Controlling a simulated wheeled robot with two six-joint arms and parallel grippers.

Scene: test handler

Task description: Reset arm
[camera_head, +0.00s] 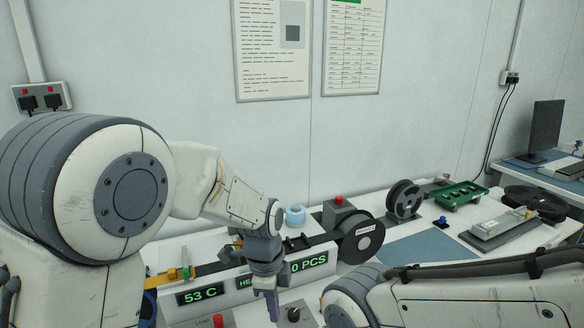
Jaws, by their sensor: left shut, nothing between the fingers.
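My left arm comes in from the left and reaches over the front of the test handler (212,313). My left gripper (272,308) points down in front of the handler's green displays, its fingers together with nothing between them. It hides part of the middle display. My right arm crosses the lower right of the view, in front of the bench. Its gripper is not in the picture.
A black reel (361,238) stands at the handler's right end, with a second reel (404,200) behind. A green tray (461,194) and a grey fixture (500,230) lie farther right. A blue mat (420,246) has clear room. A monitor (542,128) stands at the far right.

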